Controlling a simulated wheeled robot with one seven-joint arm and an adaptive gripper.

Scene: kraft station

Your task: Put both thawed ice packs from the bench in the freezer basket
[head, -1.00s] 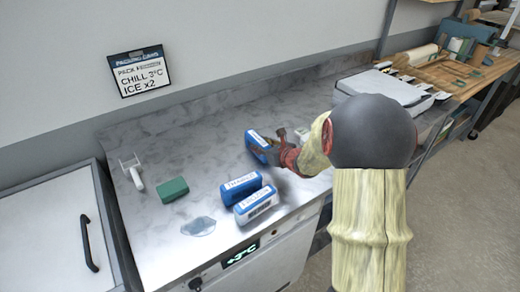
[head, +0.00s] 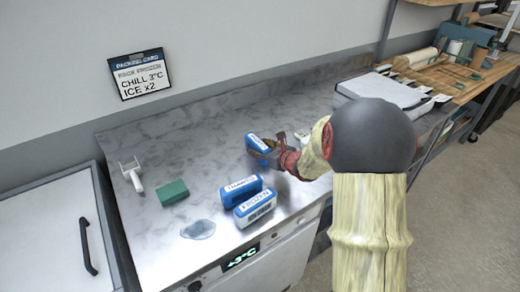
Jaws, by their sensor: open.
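Three blue ice packs with white labels are on the steel bench (head: 130,235). The back pack (head: 256,140) has a label too small to read. My gripper (head: 272,152) is open, with its fingers at the right side of this pack; I cannot tell whether they touch it. In front, a pack whose label seems to read THAWED (head: 241,190) lies beside a pack whose label seems to read FROZEN (head: 256,208), at the bench's front edge. My forearm covers the bench to the right of the gripper. No freezer basket is visible.
A green sponge-like block (head: 173,192), a white scraper-like tool (head: 132,175) and a clear puddle (head: 198,230) are on the left half of the bench. A closed white lid with a black handle (head: 88,245) is at the far left. A pale box (head: 385,92) stands back right.

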